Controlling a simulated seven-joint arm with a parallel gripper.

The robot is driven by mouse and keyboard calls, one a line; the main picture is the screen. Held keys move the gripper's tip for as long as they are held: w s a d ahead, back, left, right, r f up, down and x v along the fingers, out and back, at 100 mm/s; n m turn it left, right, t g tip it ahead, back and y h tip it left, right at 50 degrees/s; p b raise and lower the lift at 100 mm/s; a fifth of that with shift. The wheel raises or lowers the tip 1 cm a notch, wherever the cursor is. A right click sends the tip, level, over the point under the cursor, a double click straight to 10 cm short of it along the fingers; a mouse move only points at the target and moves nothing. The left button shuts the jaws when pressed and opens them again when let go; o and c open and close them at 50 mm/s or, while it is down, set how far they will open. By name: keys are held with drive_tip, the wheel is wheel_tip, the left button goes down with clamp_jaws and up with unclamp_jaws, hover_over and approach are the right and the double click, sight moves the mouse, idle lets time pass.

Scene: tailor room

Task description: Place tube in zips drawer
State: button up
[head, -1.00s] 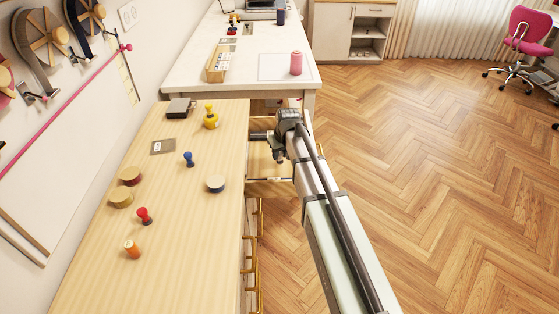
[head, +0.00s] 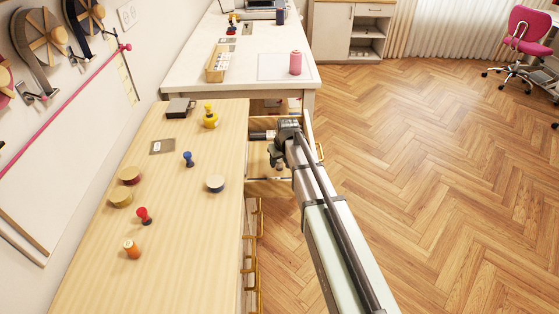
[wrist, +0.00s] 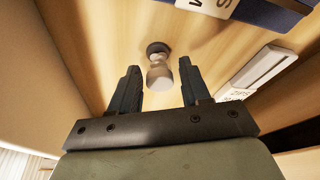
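An open wooden drawer (head: 270,187) juts out from the far right end of the wooden counter. A small pale, blurred piece with a dark round end (wrist: 158,74) shows between the fingertips, with a gap on both sides. I cannot tell whether it is the tube. The wood behind it looks like the drawer's inside. A white card with letters (wrist: 210,5) is partly cut off, so its word cannot be read.
A white flat piece (wrist: 262,70) lies right of the fingers. The counter (head: 105,240) holds several stamps and round tins, such as a blue stamp (head: 188,159). A white table (head: 240,95) with a pink spool (head: 295,63) stands beyond. Open floor lies right.

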drive_tip(key=shift+o, duration=0.5)
drive_tip(key=shift+r, duration=0.25)
drive_tip(key=v, duration=1.2)
drive_tip(key=shift+d+f, duration=0.1)
drive_tip(key=shift+o, duration=0.4)
